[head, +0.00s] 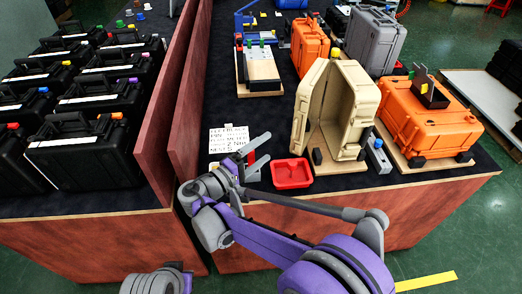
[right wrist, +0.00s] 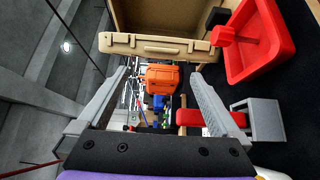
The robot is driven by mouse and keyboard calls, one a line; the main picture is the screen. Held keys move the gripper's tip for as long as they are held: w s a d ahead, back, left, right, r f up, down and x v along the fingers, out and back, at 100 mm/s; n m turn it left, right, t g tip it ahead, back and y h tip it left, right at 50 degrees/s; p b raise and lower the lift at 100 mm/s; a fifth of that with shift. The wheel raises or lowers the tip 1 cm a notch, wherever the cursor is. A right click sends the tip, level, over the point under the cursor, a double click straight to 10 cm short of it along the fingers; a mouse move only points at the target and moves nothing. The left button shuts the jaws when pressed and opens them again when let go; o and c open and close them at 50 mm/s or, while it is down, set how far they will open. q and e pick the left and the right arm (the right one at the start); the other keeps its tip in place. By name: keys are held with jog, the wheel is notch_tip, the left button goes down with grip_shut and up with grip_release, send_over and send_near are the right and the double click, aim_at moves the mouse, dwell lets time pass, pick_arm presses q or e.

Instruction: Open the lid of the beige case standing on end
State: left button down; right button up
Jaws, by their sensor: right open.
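The beige case (head: 352,105) stands on end on a wooden board at the front right of the table. Its two halves are spread apart in a V, the left one (head: 308,112) swung out to the left, so the hollow inside shows. In the right wrist view the beige case (right wrist: 160,45) fills the top, with its edge and handle across the picture. My right gripper (head: 266,147) is open and empty, to the left of the case and apart from it; its fingers also show in the right wrist view (right wrist: 156,80). My left gripper is out of view.
A red tray (head: 291,174) lies between my right gripper and the case. A white note (head: 228,138) lies behind the gripper. An orange case (head: 432,115) stands close at right, a grey case (head: 373,40) behind. A red-brown partition (head: 187,90) runs along the left.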

jog(key=shift+w+d, duration=0.1)
